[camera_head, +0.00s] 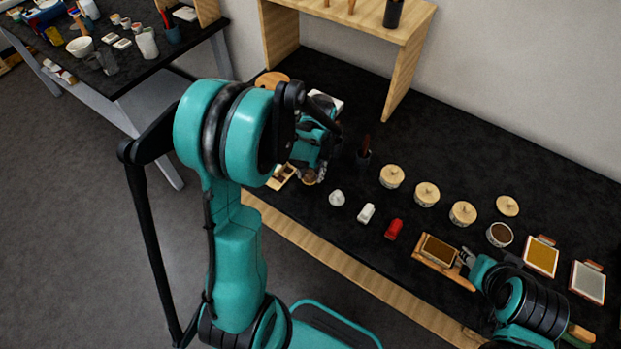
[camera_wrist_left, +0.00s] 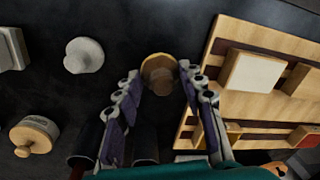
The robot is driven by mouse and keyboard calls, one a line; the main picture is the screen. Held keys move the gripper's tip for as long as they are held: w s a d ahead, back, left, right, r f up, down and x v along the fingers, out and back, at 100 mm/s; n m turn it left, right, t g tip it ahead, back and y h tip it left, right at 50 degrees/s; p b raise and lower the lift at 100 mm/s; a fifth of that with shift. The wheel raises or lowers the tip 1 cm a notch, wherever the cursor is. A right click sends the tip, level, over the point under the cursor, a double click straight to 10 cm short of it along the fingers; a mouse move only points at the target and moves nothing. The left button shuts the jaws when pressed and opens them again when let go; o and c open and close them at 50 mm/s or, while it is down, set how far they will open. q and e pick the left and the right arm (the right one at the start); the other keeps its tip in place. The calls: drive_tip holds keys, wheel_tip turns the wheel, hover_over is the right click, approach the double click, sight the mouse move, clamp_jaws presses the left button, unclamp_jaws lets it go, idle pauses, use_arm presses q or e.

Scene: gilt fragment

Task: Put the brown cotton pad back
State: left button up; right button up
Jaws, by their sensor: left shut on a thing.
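My left gripper (camera_head: 309,172) is low over the table, left of centre in the head view. In the left wrist view its two fingers (camera_wrist_left: 160,82) are closed around a small round brown pad with a tan rim (camera_wrist_left: 158,72). The brown pad shows at the fingertips in the head view (camera_head: 309,178). Right beside it is a wooden tray with dark slots (camera_wrist_left: 220,75), mostly hidden by my arm in the head view (camera_head: 279,183). A pale block sits in one slot. My right gripper (camera_head: 466,258) is at the wooden holder with a brown panel (camera_head: 438,251); its fingers are too small to judge.
A white knob-like piece (camera_head: 336,198), a white piece (camera_head: 366,213) and a red piece (camera_head: 394,229) stand right of the left gripper. Several lidded jars (camera_head: 427,194) and an open brown jar (camera_head: 500,234) stand behind. A wooden shelf (camera_head: 402,75) rises at the back.

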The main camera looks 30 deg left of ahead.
sight(311, 178)
use_arm(q)
wheel_tip(311, 178, down, 3)
drive_tip(key=shift+r+b, duration=0.1)
drive_tip(key=shift+b, duration=0.25)
drive_tip(key=o, duration=1.2)
